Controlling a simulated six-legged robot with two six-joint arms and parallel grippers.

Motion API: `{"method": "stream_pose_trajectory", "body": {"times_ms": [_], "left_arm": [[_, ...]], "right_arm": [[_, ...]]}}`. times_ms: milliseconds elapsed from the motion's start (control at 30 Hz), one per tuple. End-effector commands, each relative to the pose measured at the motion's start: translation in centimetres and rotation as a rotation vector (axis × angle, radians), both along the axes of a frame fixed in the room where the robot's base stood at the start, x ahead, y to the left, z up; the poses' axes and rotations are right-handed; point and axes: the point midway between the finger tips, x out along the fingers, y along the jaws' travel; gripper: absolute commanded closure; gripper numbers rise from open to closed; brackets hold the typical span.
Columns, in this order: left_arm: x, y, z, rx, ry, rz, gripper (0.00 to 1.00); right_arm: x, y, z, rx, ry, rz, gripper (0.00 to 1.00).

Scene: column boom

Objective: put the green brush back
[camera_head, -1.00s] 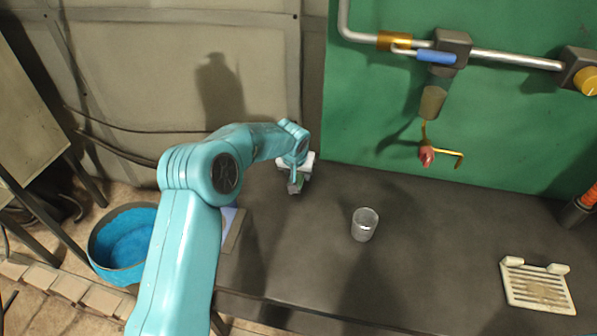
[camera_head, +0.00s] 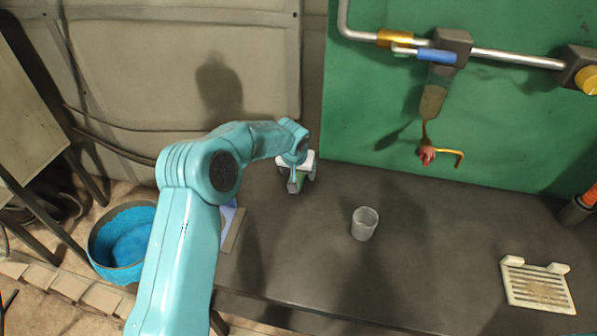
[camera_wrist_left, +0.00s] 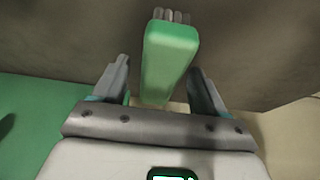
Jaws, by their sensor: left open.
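The green brush (camera_wrist_left: 168,52) shows in the left wrist view as a green block with pale bristles at its far end. It lies between the two fingers of my left gripper (camera_wrist_left: 159,66), which are spread with a visible gap on each side of it. In the head view my left gripper (camera_head: 297,182) is low over the left part of the dark worktop, and a bit of green shows between its fingers. Most of the brush is hidden there by the gripper. My right gripper is not in view.
A clear cup (camera_head: 364,224) stands mid-worktop (camera_head: 420,260). A white slatted rack (camera_head: 538,286) lies at right. A blue-lined basin (camera_head: 124,242) is on the floor at left. A pipe (camera_head: 515,60) with a blue-handled valve (camera_head: 437,56) runs along the green back panel.

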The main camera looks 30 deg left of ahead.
Motion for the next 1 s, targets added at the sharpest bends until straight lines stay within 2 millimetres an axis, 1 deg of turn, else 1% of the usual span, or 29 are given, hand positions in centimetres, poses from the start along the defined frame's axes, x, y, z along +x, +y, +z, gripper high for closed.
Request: {"method": "stream_pose_trajectory", "body": {"times_ms": [33,100,300,400,500,667,1000], "left_arm": [[-0.2,-0.1,0.9,0.001,-0.008,0.0,0.28],[-0.9,-0.2,2.3,0.001,-0.007,-0.001,0.28],[-2.6,-0.7,6.7,0.001,-0.007,0.0,0.28],[-3.3,-0.9,8.5,0.001,-0.006,0.0,0.28],[-3.8,-1.0,9.6,0.0,-0.004,0.001,0.28],[-4.2,-1.1,10.4,0.0,-0.002,0.0,0.28],[-4.2,-1.1,10.5,0.001,-0.002,0.0,0.28]], "right_arm": [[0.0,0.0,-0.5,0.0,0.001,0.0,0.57],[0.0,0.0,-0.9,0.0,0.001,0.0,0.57],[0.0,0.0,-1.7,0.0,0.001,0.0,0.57],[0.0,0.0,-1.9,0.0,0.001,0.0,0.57],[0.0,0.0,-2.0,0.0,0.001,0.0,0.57],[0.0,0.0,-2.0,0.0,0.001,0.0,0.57],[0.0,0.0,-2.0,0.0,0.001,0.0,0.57]]}}
